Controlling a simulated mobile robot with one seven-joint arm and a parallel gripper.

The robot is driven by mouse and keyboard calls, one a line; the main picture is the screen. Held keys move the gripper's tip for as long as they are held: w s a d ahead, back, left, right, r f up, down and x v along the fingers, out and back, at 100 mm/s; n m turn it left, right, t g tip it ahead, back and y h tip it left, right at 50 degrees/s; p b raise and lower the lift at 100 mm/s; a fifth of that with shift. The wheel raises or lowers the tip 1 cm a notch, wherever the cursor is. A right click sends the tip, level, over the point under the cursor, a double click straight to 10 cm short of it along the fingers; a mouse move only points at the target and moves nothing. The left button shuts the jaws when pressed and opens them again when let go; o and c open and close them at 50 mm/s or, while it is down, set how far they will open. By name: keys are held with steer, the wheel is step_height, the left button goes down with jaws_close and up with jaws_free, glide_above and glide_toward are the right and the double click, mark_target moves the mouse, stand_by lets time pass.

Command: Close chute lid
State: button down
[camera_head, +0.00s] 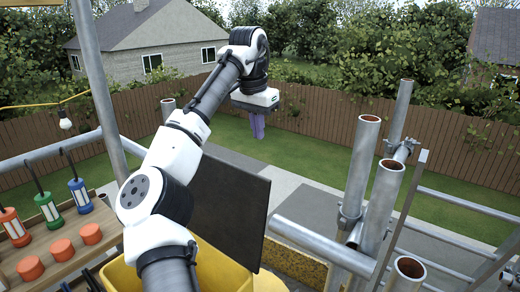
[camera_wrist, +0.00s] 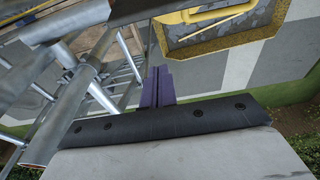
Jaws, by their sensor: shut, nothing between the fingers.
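The chute lid (camera_head: 230,208) is a dark flat panel standing up, tilted, at the far side of the yellow chute (camera_head: 232,272) in the head view. The chute's top edge shows at the bottom of the picture, and my arm hides part of both. The lid is open. My gripper (camera_head: 258,133) has purple fingers pointing down, shut and empty. In the head view it appears above and beyond the lid, apart from it. In the wrist view my shut fingers (camera_wrist: 161,75) are in the middle, touching nothing. I cannot clearly make out the lid there.
Scaffold poles (camera_head: 367,180) stand at the right, and another pole (camera_head: 98,90) at the left. A wooden shelf (camera_head: 75,262) at the left holds lanterns and orange pieces. In the wrist view, a yellow container (camera_wrist: 220,34) with grey rubble lies below. Open air surrounds my gripper.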

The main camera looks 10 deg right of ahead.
step_height(320, 180, down, 10)
steer(key=w+d, duration=0.1)
steer(key=s+a+p, duration=0.1)
steer(key=s+a+r+p, duration=0.1)
steer(key=shift+s+a, duration=0.35)
stand_by(0.4)
